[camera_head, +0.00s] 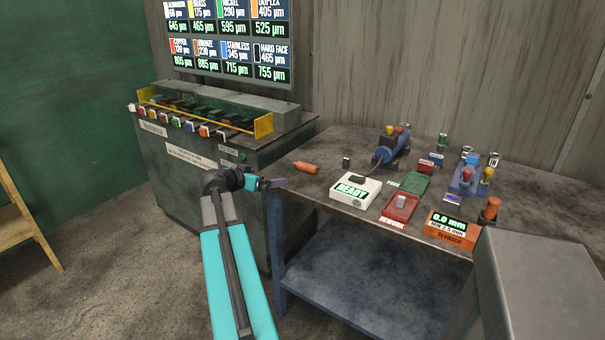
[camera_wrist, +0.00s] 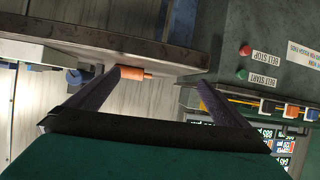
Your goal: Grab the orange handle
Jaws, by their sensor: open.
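The orange handle (camera_head: 306,167) lies on its side on the left end of the workbench top, near the bench's left edge. It is a small tapered piece with a thin tip. In the wrist view the orange handle (camera_wrist: 132,73) shows beyond the left finger's tip, in the left part of the gap between the fingers. My gripper (camera_head: 282,182) is just left of the bench's edge, a short way from the handle and apart from it. In the wrist view my gripper (camera_wrist: 158,82) has its two dark fingers spread wide with nothing between them.
The workbench (camera_head: 345,232) has a white READY box (camera_head: 355,190), a red REWORK tray (camera_head: 400,207) and a green tray (camera_head: 414,182) right of the handle. A dark belt machine (camera_head: 195,165) stands at left. A grey block (camera_head: 535,280) fills the lower right.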

